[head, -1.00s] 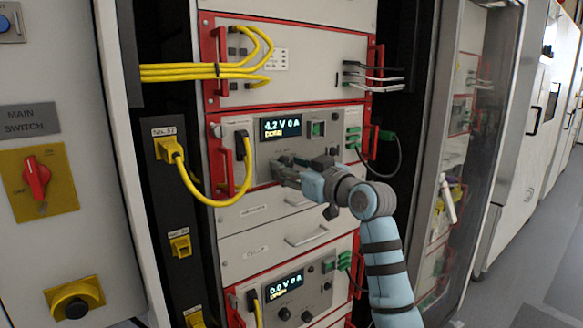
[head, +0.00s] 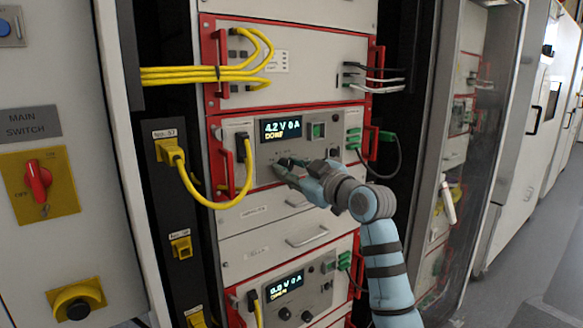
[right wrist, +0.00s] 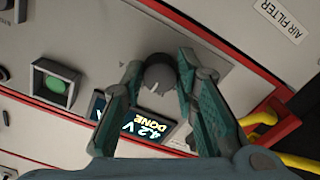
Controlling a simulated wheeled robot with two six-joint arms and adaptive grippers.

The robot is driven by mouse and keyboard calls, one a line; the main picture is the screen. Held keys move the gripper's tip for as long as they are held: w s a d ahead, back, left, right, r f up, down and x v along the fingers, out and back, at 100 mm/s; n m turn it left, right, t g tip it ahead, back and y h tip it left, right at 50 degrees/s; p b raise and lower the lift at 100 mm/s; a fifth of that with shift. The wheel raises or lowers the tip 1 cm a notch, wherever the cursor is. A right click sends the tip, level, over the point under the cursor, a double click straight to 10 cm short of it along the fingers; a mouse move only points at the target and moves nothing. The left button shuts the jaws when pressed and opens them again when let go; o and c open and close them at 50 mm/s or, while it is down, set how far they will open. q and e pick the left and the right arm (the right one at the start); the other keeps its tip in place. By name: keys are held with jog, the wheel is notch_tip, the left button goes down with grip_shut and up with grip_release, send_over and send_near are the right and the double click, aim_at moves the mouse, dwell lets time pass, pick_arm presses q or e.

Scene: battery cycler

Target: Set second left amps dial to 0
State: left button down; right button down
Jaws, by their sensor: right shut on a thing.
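My right gripper (head: 281,168) reaches in from the right to the front of the upper powered unit (head: 265,177), just below its display. In the right wrist view its two fingers (right wrist: 160,78) stand on either side of a dark round dial (right wrist: 158,73) and are shut on it. In the head view the fingers hide the dial. My left gripper is not in view.
A yellow cable (head: 207,203) loops in front of the unit's left side. Red handles (head: 219,160) stick out at its edges. A lower unit (head: 325,290) has its own display and dials (head: 285,313). A glass door (head: 465,150) stands open at right.

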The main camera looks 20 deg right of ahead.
jog(key=n, duration=1.2)
jog(key=shift+n, duration=0.3)
dwell(0.3)
jog(key=c, duration=1.3)
grip_release()
jog(key=shift+s, duration=0.1)
jog(key=v, duration=1.2)
